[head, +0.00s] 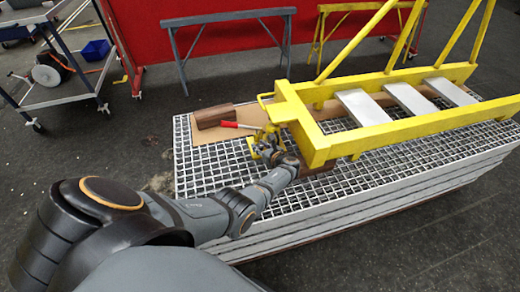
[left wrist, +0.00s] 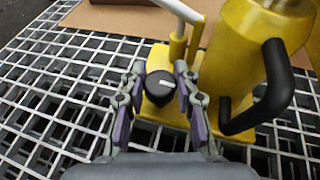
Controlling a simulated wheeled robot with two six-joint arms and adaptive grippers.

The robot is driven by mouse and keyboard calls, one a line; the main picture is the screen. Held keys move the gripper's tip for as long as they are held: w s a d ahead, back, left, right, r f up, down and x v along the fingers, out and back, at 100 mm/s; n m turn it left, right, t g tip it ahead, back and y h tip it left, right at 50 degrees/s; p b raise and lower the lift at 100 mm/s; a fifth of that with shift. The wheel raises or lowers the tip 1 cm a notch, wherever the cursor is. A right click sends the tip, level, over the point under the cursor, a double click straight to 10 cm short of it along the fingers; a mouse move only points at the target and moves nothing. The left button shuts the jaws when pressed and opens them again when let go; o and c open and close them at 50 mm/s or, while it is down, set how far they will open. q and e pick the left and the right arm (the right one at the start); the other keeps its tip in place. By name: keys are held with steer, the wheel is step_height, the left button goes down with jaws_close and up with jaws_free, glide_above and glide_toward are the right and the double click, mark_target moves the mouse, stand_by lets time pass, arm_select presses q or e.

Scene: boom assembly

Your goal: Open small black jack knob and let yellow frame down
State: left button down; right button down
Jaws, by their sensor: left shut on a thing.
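The yellow frame (head: 375,140), with grey cross plates, lies over the grating at the right in the head view. The yellow jack (head: 258,147) stands near the frame's near left end. In the left wrist view the jack (left wrist: 240,50) shows a black bent handle on its right. The small black knob (left wrist: 160,87), with a white mark on top, sits low on the jack's left side. My left gripper (head: 272,143) is at the jack; in the left wrist view its fingers (left wrist: 160,95) are on both sides of the knob, shut on it. My right gripper is out of view.
A stack of white gratings (head: 225,165) carries the frame and a brown board (head: 210,136). A brown block (head: 213,116) and a red-handled lever (head: 232,125) are near the jack. A cart (head: 60,90) and sawhorses (head: 228,20) stand farther back.

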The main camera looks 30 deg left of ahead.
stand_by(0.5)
arm_select(q)
steer(key=c, duration=1)
jaws_free()
steer(key=v, duration=0.7)
steer(key=shift+d+r, duration=0.15)
steer(key=shift+d, duration=0.1)
